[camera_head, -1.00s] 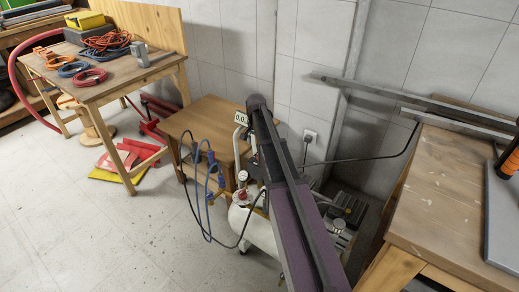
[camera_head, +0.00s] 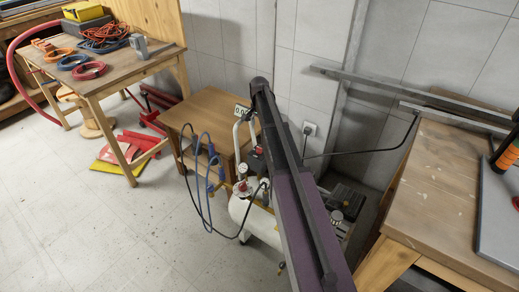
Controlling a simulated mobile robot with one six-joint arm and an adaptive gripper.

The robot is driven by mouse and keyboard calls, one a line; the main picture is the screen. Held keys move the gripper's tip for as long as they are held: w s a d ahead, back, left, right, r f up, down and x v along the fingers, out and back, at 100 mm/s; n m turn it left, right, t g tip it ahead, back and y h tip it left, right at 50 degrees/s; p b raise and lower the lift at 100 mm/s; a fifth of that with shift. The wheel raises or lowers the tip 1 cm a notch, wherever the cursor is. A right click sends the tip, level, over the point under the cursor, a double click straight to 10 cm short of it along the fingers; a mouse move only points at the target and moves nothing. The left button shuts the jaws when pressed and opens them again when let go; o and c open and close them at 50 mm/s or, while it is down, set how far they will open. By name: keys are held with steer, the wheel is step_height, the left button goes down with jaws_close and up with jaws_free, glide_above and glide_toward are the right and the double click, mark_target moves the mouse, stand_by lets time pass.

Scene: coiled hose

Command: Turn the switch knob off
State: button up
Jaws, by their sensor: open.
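The white air compressor (camera_head: 239,210) stands on the floor in the middle, partly hidden behind my dark purple arm. On top of it is a dark box with a small red part (camera_head: 258,150), which may be the switch knob; it is too small to tell its setting. My arm crosses the view from the lower right up to the compressor's top. My gripper does not show, and its distance from the knob cannot be told.
A low wooden table (camera_head: 208,104) stands behind the compressor. Blue hoses (camera_head: 203,185) hang at its front. A wooden workbench (camera_head: 450,190) stands at right, and another table (camera_head: 118,70) with coiled hoses at left. The floor at front left is clear.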

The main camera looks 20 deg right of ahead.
mark_target(259, 148)
steer(key=shift+f+b, duration=6.6)
steer(key=shift+f, duration=0.1)
jaws_close()
